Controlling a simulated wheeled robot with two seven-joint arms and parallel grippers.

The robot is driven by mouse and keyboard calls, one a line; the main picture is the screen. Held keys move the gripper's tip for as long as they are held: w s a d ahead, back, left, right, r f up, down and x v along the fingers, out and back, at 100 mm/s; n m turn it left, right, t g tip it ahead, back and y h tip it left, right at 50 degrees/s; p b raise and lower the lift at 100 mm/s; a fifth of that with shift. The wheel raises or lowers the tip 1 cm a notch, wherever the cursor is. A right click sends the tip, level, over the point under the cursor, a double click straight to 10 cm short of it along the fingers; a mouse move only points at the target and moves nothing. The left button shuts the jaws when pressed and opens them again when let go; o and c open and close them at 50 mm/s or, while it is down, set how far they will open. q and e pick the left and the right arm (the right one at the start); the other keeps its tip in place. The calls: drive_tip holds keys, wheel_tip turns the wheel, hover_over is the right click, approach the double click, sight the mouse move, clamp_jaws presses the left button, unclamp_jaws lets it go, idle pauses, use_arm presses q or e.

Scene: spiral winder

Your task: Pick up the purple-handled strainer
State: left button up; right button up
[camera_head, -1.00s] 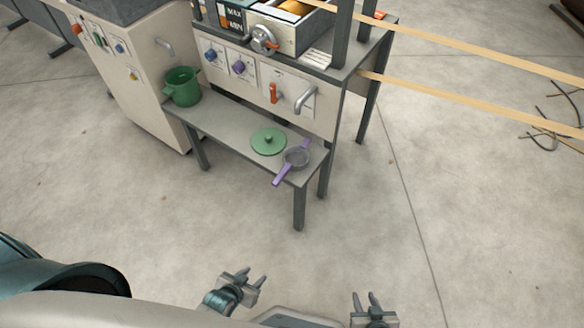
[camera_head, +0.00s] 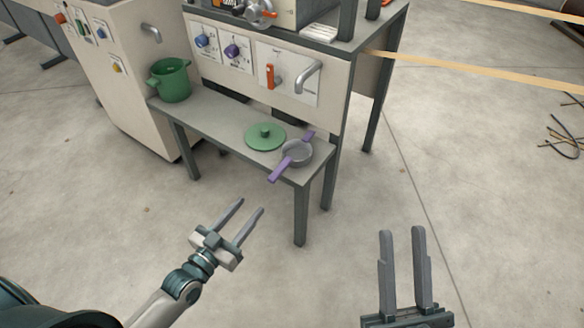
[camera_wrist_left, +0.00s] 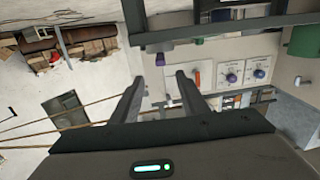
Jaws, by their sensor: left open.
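The purple-handled strainer (camera_head: 297,152) lies on the low grey shelf (camera_head: 218,126), near its right end. It has a grey bowl, and its long purple handle points toward me over the front edge, with a short purple tab on the far side. My left gripper (camera_head: 250,206) is open and empty, in front of the shelf and apart from the strainer. In the left wrist view a purple end (camera_wrist_left: 165,58), probably the handle, shows beyond the open fingers. My right gripper (camera_head: 402,232) is open and empty, to the right of the shelf.
A green lid (camera_head: 265,136) lies just left of the strainer, and a green pot (camera_head: 170,80) stands at the shelf's left end. A panel with knobs and a bent pipe (camera_head: 308,76) rises behind. Shelf legs stand near the left gripper. The floor in front is clear.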

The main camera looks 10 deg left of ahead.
use_arm(q)
drive_tip(key=shift+r, duration=0.2)
use_arm(e)
drive_tip(key=shift+s+d+r, duration=0.1)
drive_tip(key=shift+s+r, duration=0.15)
drive_tip(key=shift+r, duration=0.1)
